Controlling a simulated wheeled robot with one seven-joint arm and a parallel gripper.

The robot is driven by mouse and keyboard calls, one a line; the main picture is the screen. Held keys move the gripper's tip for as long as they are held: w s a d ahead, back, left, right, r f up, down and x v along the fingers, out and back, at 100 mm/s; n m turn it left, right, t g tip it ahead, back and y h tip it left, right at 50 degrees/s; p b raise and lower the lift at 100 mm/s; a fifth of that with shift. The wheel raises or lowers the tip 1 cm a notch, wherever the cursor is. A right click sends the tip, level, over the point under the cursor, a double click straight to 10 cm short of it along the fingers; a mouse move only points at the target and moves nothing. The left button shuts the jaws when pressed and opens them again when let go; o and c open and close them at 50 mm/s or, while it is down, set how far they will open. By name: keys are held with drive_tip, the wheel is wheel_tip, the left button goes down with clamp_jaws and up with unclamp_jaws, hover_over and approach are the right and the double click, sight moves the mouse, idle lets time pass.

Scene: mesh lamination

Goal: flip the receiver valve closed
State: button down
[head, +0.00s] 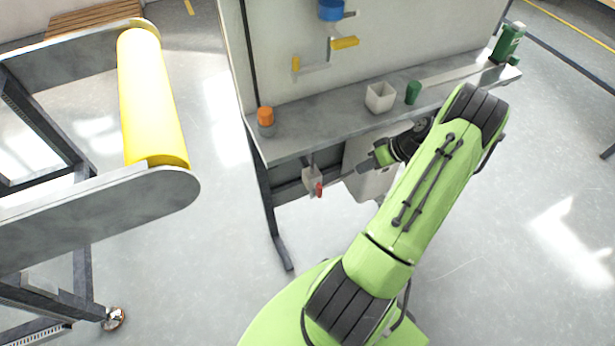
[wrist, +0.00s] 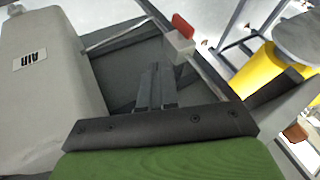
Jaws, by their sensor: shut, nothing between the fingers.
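A small valve with a red handle (head: 319,189) hangs below the front of the bench, on a pale grey body (head: 311,178). In the wrist view its red handle (wrist: 182,27) stands up from the pale body, at the top just right of centre. A grey tank marked AIR (wrist: 40,85) fills the left of that view; it also shows under the bench in the head view (head: 372,183). My gripper (head: 366,165) is shut and empty, in front of the tank and right of the valve. Its fingers (wrist: 155,75) point toward the valve, apart from it.
A yellow roll (head: 150,100) on a stand is at the left. Floor between stand and bench is clear.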

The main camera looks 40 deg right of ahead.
sight(319, 190)
drive_tip(key=shift+s+d, duration=0.1)
drive_tip(key=shift+s, duration=0.15)
drive_tip(key=w+a+f+b, duration=0.3)
drive_tip(key=w+a+f, duration=0.3)
drive_tip(key=a+f, duration=0.1)
drive_tip(key=shift+a+f, duration=0.2)
drive_tip(key=shift+f, duration=0.2)
drive_tip(key=shift+w+a+r+h, duration=0.2)
drive_tip(key=shift+a+h, duration=0.05)
drive_tip(key=shift+h, duration=0.45)
